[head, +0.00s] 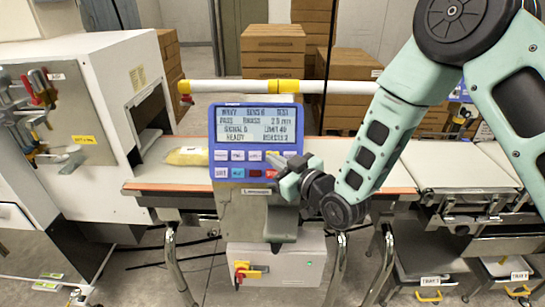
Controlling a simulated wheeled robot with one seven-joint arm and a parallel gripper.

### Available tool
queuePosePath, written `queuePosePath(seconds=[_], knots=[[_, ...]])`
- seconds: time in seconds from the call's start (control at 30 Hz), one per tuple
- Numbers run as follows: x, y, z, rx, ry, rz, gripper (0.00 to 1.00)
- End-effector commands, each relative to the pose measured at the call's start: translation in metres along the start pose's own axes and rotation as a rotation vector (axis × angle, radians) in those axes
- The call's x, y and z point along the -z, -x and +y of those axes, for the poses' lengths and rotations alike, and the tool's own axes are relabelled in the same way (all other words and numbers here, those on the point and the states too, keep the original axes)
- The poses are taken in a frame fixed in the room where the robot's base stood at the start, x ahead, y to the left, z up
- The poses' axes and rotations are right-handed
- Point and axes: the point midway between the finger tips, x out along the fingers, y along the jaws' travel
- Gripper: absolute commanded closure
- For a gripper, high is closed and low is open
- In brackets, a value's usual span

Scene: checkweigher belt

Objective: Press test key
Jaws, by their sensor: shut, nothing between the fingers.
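A blue control panel (217,136) with a lit text screen (252,123) stands on a grey post in front of the belt. Below the screen are two rows of small keys, mostly pale, with a yellow one (271,154) in the upper row and a red one in the lower row. The key labels are too small to read, so I cannot tell which is the test key. My gripper (275,161) is shut and empty, pointing left at the right part of the key rows. It hides some right-hand keys. I cannot tell whether its tips touch a key.
A conveyor belt (150,178) runs behind the panel, with a yellow bag (187,156) on it at the left. A large white machine (98,110) stands at left. A white and yellow rail (225,87) crosses above the belt. A grey box with a red-yellow switch (243,271) sits below.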

Motion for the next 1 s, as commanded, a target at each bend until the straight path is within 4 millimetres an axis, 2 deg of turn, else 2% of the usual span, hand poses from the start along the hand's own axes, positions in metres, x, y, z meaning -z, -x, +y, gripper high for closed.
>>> queuePosePath(seconds=[0.33,0.8,1.0], knots=[[0.002,0.002,-0.002,0.001,0.000,0.001,1.00],[0.024,0.031,-0.023,0.001,-0.001,0.001,1.00],[0.026,0.035,-0.026,0.001,0.000,0.001,1.00]])
